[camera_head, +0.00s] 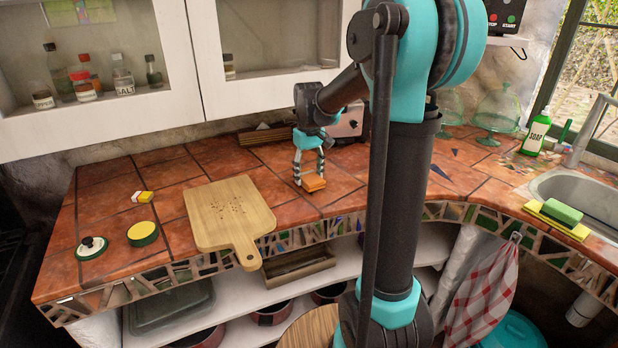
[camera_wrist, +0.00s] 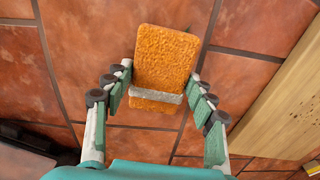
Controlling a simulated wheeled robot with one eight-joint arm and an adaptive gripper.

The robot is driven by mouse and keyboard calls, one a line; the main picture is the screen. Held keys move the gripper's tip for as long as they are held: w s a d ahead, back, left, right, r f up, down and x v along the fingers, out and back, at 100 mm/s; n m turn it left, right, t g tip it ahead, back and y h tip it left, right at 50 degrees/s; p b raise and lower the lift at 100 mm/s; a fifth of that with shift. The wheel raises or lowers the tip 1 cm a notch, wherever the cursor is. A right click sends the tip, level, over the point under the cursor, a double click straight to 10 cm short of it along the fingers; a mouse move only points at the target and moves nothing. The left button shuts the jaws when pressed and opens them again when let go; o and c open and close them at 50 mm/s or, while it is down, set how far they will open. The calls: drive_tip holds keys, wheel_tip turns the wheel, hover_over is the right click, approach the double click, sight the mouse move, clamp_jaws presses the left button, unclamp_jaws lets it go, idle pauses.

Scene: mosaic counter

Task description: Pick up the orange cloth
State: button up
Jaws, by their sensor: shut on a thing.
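The orange cloth (camera_wrist: 166,58) is a small rough-surfaced rectangle with a pale grey band across it. In the wrist view it sits between the fingertips of my gripper (camera_wrist: 158,92), which is shut on its two sides. In the head view the orange cloth (camera_head: 313,183) shows at the lower end of my gripper (camera_head: 309,172), over the tiled counter right of the cutting board. I cannot tell whether the cloth touches the tiles.
A wooden cutting board (camera_head: 230,207) lies left of my gripper. A toaster-like box (camera_head: 348,122) stands behind. The sink (camera_head: 585,190) is at right.

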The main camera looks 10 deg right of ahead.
sight(309, 176)
wheel_tip(309, 176, up, 19)
idle(0.4)
drive_tip(key=shift+r, duration=0.1)
